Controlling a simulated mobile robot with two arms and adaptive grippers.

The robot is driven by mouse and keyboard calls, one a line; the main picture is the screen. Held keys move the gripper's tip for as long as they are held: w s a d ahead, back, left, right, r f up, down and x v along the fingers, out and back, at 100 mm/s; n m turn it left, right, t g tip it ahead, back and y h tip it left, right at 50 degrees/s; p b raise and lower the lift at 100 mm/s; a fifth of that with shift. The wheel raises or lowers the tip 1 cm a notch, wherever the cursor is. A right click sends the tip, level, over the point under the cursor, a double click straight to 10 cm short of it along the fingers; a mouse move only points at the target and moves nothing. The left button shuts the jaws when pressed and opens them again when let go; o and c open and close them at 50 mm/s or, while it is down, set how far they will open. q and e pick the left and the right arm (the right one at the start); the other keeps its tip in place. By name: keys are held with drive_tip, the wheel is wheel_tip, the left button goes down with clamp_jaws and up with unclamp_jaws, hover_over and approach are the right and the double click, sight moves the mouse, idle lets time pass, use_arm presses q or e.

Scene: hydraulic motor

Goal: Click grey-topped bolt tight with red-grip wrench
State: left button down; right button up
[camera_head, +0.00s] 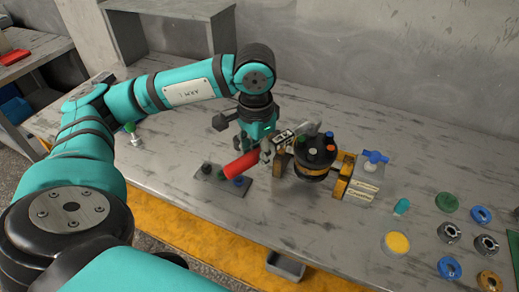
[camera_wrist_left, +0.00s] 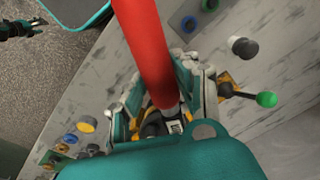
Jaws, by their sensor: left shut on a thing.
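The red-grip wrench (camera_head: 240,164) is held by my left gripper (camera_head: 266,150), which is shut on it near the metal shank. Its red grip (camera_wrist_left: 147,45) fills the upper middle of the left wrist view. The metal head (camera_head: 309,128) reaches over the top of the round dark motor (camera_head: 315,160). Green and orange bolt tops show on the motor; I cannot pick out the grey-topped bolt under the wrench head or tell whether the wrench is seated. A small dark shape at the upper left of the wrist view looks like my right gripper (camera_wrist_left: 17,29), too small to read.
A grey plate (camera_head: 236,185) with dark and blue knobs lies left of the motor. A grey block with a blue handle (camera_head: 375,158) stands at its right. Several coloured rings and caps, including a yellow disc (camera_head: 397,243), lie on the right. Table space behind the motor is clear.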

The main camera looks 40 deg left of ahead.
use_arm(q)
drive_tip(key=shift+w+a+m+b, duration=0.2)
drive_tip(key=shift+a+b, duration=0.05)
drive_tip(key=shift+a, duration=0.2)
drive_tip(key=shift+w+a+m+b, duration=0.15)
drive_tip(key=shift+a+m+b, duration=0.1)
drive_tip(key=shift+a, duration=0.2)
drive_tip(key=shift+a+r, duration=0.1)
drive_tip(key=shift+d, duration=0.2)
idle(0.5)
